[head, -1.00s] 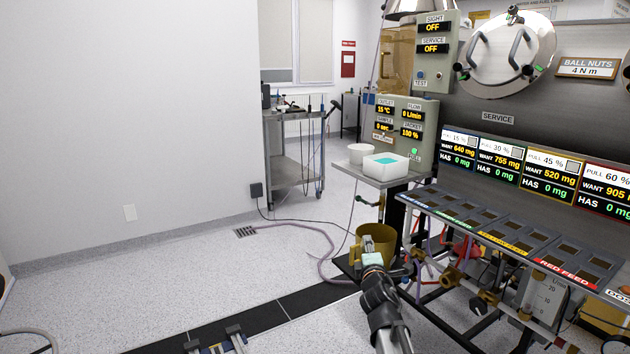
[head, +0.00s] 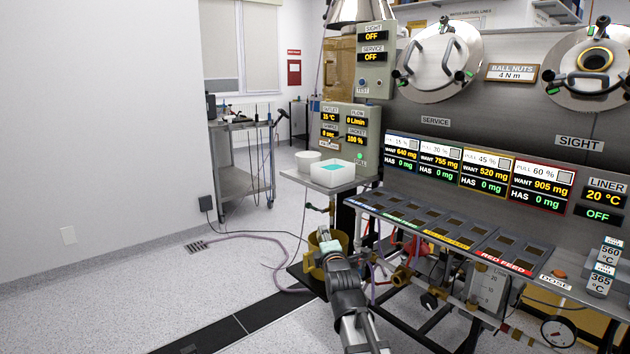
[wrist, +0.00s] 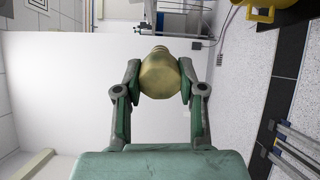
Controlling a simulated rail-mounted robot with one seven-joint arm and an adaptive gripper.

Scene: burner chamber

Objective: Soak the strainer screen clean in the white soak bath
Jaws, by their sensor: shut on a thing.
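The white soak bath (head: 335,180) is a square open box holding teal liquid. It stands on a small shelf, up and slightly right of my gripper in the head view. My gripper (wrist: 160,76) is shut on a brass-coloured, rounded piece (wrist: 161,78) with a narrower stepped end. I cannot tell if this piece is the strainer screen, as no mesh shows. In the head view my gripper (head: 326,236) appears in front of a yellow bucket-like vessel (head: 314,264), which it partly hides. The held piece is hard to make out there.
A white round tub (head: 307,160) stands beside the bath on the shelf (head: 318,187). A control panel (head: 346,133) rises behind them. Feed trays and piping (head: 440,228) run along the right. A trolley (head: 238,178) stands farther back. Open floor lies left.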

